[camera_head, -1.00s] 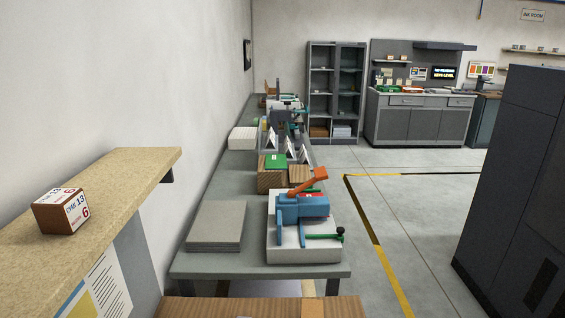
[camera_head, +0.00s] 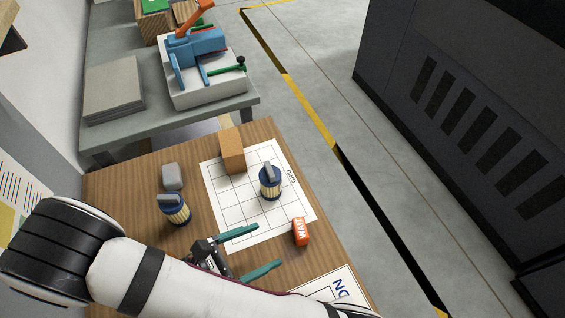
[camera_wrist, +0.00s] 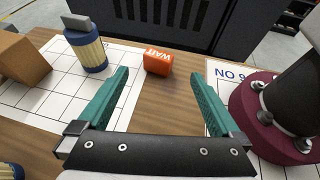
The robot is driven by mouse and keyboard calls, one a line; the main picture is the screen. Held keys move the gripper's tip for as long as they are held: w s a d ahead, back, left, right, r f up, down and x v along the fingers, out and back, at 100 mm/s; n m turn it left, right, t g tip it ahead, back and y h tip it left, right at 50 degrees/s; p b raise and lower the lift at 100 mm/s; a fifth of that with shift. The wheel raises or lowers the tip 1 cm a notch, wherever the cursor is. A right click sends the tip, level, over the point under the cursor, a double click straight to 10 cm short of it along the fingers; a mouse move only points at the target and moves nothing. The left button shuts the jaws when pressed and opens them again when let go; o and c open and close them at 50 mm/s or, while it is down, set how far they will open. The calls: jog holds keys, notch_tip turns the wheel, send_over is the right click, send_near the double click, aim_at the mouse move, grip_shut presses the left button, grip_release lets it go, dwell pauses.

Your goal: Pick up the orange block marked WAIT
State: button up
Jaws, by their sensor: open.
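The orange block marked WAIT (camera_head: 301,231) stands on the wooden table at the right edge of the white grid sheet (camera_head: 229,202). In the wrist view the orange block (camera_wrist: 158,62) is beyond the fingertips, between their lines and nearer the left finger. My gripper (camera_head: 266,246) is open and empty, with two teal fingers pointing toward the block from its left. The fingers also show in the wrist view (camera_wrist: 160,80), wide apart, with nothing between them. The block is not touched.
A blue-and-cream canister (camera_head: 270,183) and a brown block (camera_head: 232,150) stand on the grid sheet. Another canister (camera_head: 175,208) and a grey block (camera_head: 172,176) are to the left. A sheet lettered NO (camera_head: 338,289) lies at lower right. Bare wood (camera_head: 125,185) shows at left.

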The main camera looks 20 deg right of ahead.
aim_at(309, 229)
jog(key=shift+n, duration=0.3)
jog(key=x, duration=1.5)
jog(key=shift+w+d+f, duration=0.2)
jog(key=shift+f, duration=0.3)
jog(key=c, duration=1.2)
